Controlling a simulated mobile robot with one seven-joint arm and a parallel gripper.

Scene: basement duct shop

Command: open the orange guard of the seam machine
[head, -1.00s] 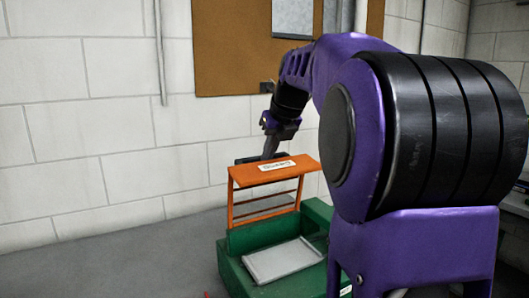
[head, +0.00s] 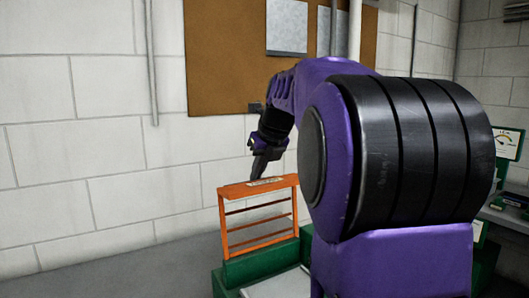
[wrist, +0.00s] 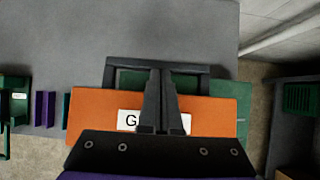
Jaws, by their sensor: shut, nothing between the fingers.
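The orange guard (head: 258,188) stands raised above the green seam machine (head: 232,270) in the head view, its barred frame close to upright. Its orange top panel also shows in the wrist view (wrist: 95,108), with a white label partly covered by my fingers. A dark grey frame (wrist: 118,66) sticks out past the panel's far edge there. My gripper (head: 257,177) is shut and empty, pointing down at the guard's top edge; I cannot tell whether it touches. In the wrist view the fingertips (wrist: 160,72) lie over the dark frame. My arm hides the machine's right side.
The grey bench (head: 110,265) is clear left of the machine. A white block wall with a brown pinboard (head: 225,60) stands behind. In the wrist view, a green bin (wrist: 14,83) lies far left and a green crate (wrist: 300,97) far right.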

